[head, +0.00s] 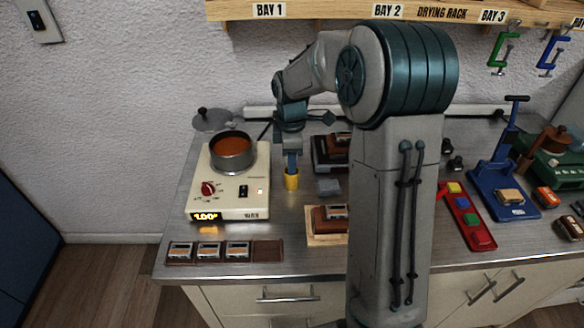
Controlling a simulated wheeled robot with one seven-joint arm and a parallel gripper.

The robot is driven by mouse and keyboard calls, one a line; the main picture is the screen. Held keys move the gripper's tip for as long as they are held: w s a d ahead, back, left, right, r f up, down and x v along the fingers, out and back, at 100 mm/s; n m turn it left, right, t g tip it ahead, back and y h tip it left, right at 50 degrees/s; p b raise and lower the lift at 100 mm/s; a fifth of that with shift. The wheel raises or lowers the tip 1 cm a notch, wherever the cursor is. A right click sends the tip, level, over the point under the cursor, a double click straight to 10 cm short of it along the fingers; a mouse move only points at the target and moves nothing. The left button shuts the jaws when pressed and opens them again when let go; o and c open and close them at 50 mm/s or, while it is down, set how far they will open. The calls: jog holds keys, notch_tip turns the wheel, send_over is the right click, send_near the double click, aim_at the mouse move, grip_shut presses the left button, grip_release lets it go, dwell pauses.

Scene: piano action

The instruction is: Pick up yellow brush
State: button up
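A small yellow piece (291,181) stands upright on the metal bench, just right of the cream glue heater. A narrow blue part (291,161) rises from its top. I cannot tell whether the yellow piece is the brush itself or a holder with a brush in it. My gripper (292,150) points down directly above it, at the height of the blue part. The fingers are too small and overlapped to tell whether they are open or touching the blue part.
The glue heater (229,200) carries a pot (232,152) of orange-brown liquid. A brown tray (224,251) lies in front. A grey block (329,187) and a wooden block on a board (312,239) are to the right. A shelf (330,12) overhangs the back.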

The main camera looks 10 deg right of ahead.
jog(key=shift+f, duration=0.2)
grip_shut()
jog(key=shift+r, duration=0.1)
notch_tip(320, 180, up, 10)
jog(key=shift+f+b, duration=0.1)
jog(key=shift+b, duration=0.2)
